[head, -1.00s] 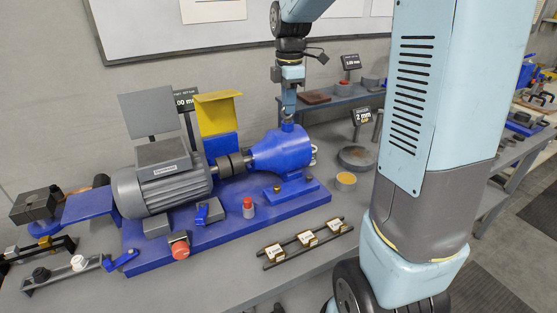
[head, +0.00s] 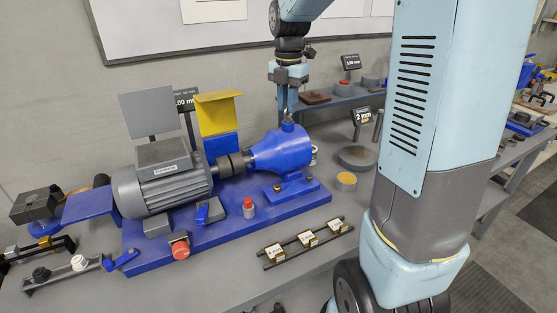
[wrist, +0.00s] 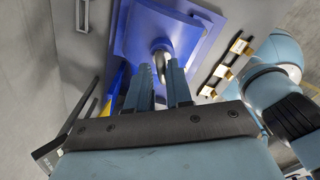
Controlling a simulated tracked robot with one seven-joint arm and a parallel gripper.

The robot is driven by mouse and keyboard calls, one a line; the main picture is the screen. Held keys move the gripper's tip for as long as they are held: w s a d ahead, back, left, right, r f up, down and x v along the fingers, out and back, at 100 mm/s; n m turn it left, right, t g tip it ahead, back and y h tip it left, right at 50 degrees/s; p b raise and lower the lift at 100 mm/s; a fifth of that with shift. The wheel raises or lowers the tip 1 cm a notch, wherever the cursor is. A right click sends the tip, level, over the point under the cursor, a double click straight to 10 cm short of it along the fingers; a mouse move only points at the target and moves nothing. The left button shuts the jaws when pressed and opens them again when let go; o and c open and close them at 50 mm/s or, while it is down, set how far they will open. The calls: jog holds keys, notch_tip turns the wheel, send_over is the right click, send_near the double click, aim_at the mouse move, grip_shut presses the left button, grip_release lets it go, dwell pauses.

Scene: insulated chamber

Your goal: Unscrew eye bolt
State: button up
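The blue pump housing (head: 281,150) sits on the blue base plate, coupled to the grey motor (head: 160,180). A small eye bolt (head: 288,118) shows at the top of the housing, just below my gripper (head: 290,113), too small to see clearly. In the wrist view a pale metal piece, apparently the eye bolt (wrist: 160,62), shows at the fingertips of my gripper (wrist: 158,70). The fingers are apart, one to each side of it, and do not appear to clamp it. The thread is hidden.
A red button (head: 180,247), a red-capped part (head: 248,208) and a rail with brass-coloured blocks (head: 305,242) lie in front of the pump. A yellow guard (head: 217,112) stands behind the coupling. A round grey dish (head: 357,157) is to the right.

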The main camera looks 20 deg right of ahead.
jog(key=shift+o, duration=0.2)
jog(key=shift+s+r, duration=0.1)
jog(key=shift+r, duration=2.35)
